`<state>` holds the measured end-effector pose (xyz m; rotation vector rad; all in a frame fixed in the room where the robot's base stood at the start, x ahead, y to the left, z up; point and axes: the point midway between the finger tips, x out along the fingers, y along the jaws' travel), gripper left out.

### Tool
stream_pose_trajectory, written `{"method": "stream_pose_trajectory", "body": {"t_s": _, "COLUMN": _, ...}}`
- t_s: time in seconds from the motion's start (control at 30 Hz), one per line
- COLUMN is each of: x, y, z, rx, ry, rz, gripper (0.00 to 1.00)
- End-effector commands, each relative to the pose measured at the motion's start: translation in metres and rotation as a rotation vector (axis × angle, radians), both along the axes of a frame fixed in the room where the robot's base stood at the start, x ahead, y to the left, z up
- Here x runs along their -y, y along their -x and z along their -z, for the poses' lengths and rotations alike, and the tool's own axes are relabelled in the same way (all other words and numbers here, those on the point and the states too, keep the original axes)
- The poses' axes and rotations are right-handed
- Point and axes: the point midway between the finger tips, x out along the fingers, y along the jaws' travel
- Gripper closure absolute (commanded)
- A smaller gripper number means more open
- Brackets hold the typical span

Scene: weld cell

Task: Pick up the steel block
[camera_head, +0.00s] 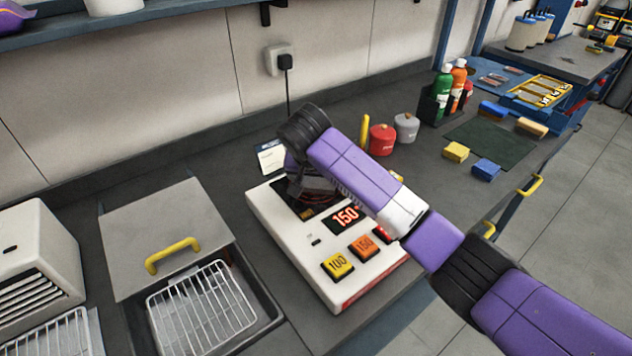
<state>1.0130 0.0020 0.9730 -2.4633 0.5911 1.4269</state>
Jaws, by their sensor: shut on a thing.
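My gripper (309,188) points down over the dark plate on top of the white heater unit (330,262), which has a red "150" display and yellow and orange buttons. My wrist and forearm cover much of it. It is shut on a dark grey piece, taken as the steel block, which is mostly hidden between the jaws. I cannot tell whether the block still touches the plate. No other steel block shows clearly.
Left of the heater are a wire basket (210,310) in a sunken bay and a lid with a yellow handle (172,255). Red (382,140) and grey (406,127) canisters stand behind. Yellow (456,152) and blue (486,170) blocks surround a green mat (490,143).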

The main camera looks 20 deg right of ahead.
Motion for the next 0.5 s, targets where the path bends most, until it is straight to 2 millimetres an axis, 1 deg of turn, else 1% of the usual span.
{"method": "stream_pose_trajectory", "body": {"t_s": 0.17, "x": 0.0, "y": -0.001, "z": -0.006, "rx": 0.006, "ry": 0.0, "rz": -0.001, "gripper": 0.82}}
{"method": "stream_pose_trajectory", "body": {"t_s": 0.27, "x": 0.0, "y": -0.002, "z": -0.016, "rx": 0.008, "ry": -0.001, "rz": 0.0, "gripper": 0.82}}
{"method": "stream_pose_trajectory", "body": {"t_s": 0.37, "x": 0.0, "y": -0.002, "z": -0.032, "rx": 0.008, "ry": -0.001, "rz": 0.0, "gripper": 0.82}}
{"method": "stream_pose_trajectory", "body": {"t_s": 0.5, "x": -0.001, "y": -0.002, "z": -0.064, "rx": 0.01, "ry": -0.001, "rz": -0.001, "gripper": 0.82}}
